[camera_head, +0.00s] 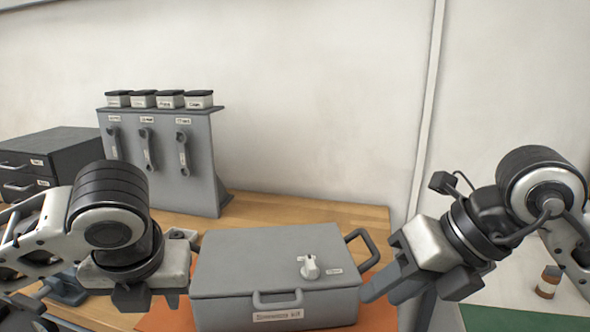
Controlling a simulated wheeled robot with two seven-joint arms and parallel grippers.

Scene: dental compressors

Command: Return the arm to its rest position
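My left arm comes in from the left, and its gripper (150,293) hangs low beside the left end of the grey case. Its fingers are mostly hidden behind the wrist, so its opening cannot be judged. My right gripper (385,286) points left and down by the right end of the case. Its finger tips are near the case's lower right corner; I cannot tell whether they touch it or how far apart they are. Nothing is visibly held by either gripper. The grey case (230,262) is closed, with a white knob (309,267) on its lid.
The case rests on an orange mat (160,318) on a wooden table (285,209). A grey rack (202,150) with handles and several small jars stands behind, next to dark drawers (62,150). A small brown bottle (548,282) and green mat (515,320) are at right.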

